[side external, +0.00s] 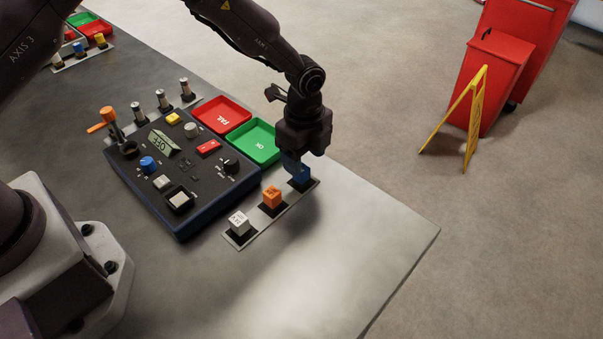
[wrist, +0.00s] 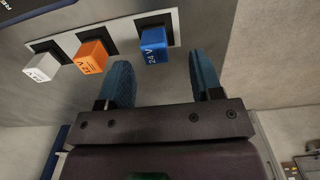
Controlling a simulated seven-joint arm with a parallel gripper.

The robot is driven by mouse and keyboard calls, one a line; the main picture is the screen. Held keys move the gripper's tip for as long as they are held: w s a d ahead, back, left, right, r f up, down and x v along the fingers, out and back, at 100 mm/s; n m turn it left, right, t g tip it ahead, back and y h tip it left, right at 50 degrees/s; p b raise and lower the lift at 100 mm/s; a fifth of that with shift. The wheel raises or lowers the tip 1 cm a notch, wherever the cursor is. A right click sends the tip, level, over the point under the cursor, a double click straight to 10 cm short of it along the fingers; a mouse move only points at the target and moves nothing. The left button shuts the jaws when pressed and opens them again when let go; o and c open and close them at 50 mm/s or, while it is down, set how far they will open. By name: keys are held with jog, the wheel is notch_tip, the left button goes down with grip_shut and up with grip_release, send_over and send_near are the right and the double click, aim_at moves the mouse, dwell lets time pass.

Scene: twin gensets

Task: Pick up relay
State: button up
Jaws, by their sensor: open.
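Three relay blocks stand in a row on a light strip on the table: a white one (side external: 238,222), an orange one (side external: 271,196) and a blue one (side external: 301,179). In the wrist view the blue relay (wrist: 155,48) reads "24 V", with the orange relay (wrist: 91,57) and the white relay (wrist: 42,67) to its left. My gripper (side external: 295,163) is open and just above the blue relay, partly covering it in the side view. In the wrist view, my fingers (wrist: 164,80) are spread with nothing between the tips; the blue relay lies just beyond them, nearer the left finger.
A dark control panel (side external: 205,208) with knobs, buttons and a display reading "OFF" stands left of the relays. A red tray (side external: 222,112) and a green tray (side external: 249,141) lie behind it. The table (side external: 350,240) is clear to the right, up to its edge.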

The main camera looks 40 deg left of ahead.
jog(key=f, duration=0.5)
jog(key=shift+s+a+f, duration=0.1)
jog(key=shift+s, duration=0.15)
jog(key=shift+c, duration=0.2)
jog(key=c, duration=1)
